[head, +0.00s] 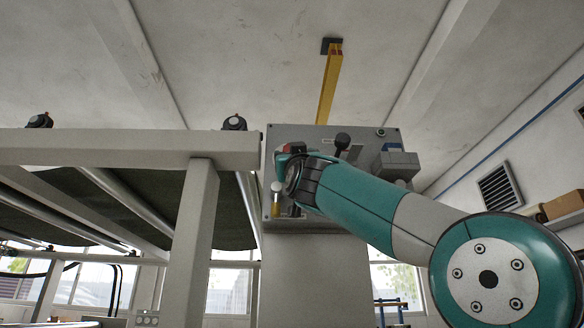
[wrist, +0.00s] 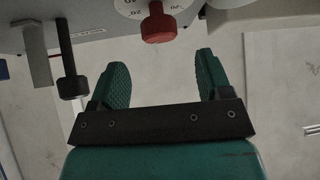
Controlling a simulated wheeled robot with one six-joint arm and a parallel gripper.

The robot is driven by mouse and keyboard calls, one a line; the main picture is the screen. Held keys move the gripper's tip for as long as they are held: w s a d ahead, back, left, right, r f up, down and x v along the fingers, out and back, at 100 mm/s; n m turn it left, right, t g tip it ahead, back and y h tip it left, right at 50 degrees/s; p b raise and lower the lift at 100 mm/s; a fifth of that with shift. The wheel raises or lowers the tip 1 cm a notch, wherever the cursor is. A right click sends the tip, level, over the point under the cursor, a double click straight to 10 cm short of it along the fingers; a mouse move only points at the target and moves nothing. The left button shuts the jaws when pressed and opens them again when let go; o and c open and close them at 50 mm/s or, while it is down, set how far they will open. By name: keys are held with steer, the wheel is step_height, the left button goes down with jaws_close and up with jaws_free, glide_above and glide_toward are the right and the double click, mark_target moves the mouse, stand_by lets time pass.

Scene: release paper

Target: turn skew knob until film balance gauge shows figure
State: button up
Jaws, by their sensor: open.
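A red knob (wrist: 155,24) with a pale numbered dial behind it shows at the top of the wrist view. It is the only dial knob I see; I cannot read a label naming it. My gripper (wrist: 161,70) is open and empty, with its teal fingers below the knob in the picture and apart from it. In the head view the grey control panel (head: 360,140) stands behind my gripper, and my arm hides part of its face. No readable film balance gauge face shows in either view.
A black ball-topped lever (head: 342,142) and a pale-knobbed lever (head: 276,190) stick out from the panel. In the wrist view a black peg (wrist: 70,70) is left of the fingers. A pale roller frame (head: 150,147) stands left; a yellow post (head: 328,90) is above.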

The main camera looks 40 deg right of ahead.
steer(key=b+v, duration=0.5)
steer(key=v, duration=0.5)
steer(key=shift+b, duration=0.4)
